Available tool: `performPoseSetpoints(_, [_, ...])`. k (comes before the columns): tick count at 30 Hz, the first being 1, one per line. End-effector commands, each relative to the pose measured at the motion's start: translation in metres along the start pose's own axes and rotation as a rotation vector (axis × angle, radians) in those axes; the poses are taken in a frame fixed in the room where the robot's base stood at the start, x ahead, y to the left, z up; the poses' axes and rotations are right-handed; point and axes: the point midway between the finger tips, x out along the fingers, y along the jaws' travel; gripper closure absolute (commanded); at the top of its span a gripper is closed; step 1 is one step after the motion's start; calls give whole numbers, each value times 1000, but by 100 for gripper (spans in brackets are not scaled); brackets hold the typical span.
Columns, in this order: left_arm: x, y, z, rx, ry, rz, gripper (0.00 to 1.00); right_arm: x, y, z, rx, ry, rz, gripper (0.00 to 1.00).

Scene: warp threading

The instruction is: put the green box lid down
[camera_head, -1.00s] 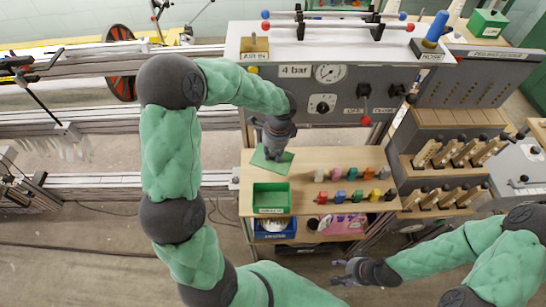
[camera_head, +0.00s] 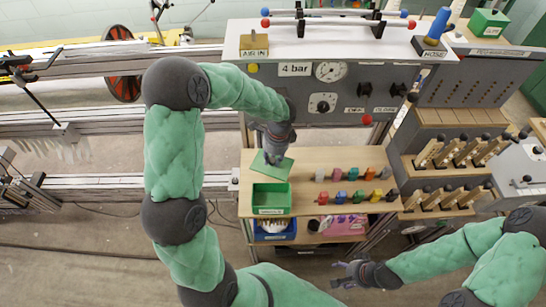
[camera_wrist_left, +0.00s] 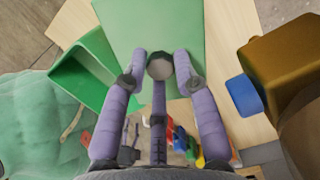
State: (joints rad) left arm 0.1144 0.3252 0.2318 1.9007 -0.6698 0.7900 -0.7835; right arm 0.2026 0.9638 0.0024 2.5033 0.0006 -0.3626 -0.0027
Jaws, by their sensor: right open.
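The green box lid (camera_head: 281,166) is a flat square plate with a round grey knob, over the wooden bench just behind the open green box (camera_head: 270,208). My left gripper (camera_head: 275,157) is above the lid. In the left wrist view its purple fingers (camera_wrist_left: 160,68) close around the knob of the lid (camera_wrist_left: 150,25). The green box also shows in that view (camera_wrist_left: 90,70), close beside the lid. I cannot tell whether the lid touches the bench. My right gripper (camera_head: 345,274) is open and empty at the lower right, away from the bench.
Coloured pegs (camera_head: 350,196) stand in two rows right of the box on the wooden bench (camera_head: 312,160). A grey panel with a gauge (camera_head: 330,71) rises behind. A blue bin (camera_head: 274,231) sits below. The wrist view shows a gold-brown block (camera_wrist_left: 280,60) close at right.

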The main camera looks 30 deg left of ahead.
Motion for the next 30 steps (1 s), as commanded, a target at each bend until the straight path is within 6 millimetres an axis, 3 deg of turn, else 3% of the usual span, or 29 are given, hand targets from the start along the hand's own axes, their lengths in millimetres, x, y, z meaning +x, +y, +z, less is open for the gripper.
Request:
performPoseSetpoints(11, [-4, 0, 0, 0, 0, 0, 64, -2, -1, 0, 0, 0, 0, 41])
performPoseSetpoints(24, [-70, -1, 2, 0, 1, -3, 64, -24, -9, 1, 0, 0, 0, 41])
performPoseSetpoints(30, [-86, 0, 1, 1, 0, -1, 64, -28, -10, 1, 0, 0, 0, 41])
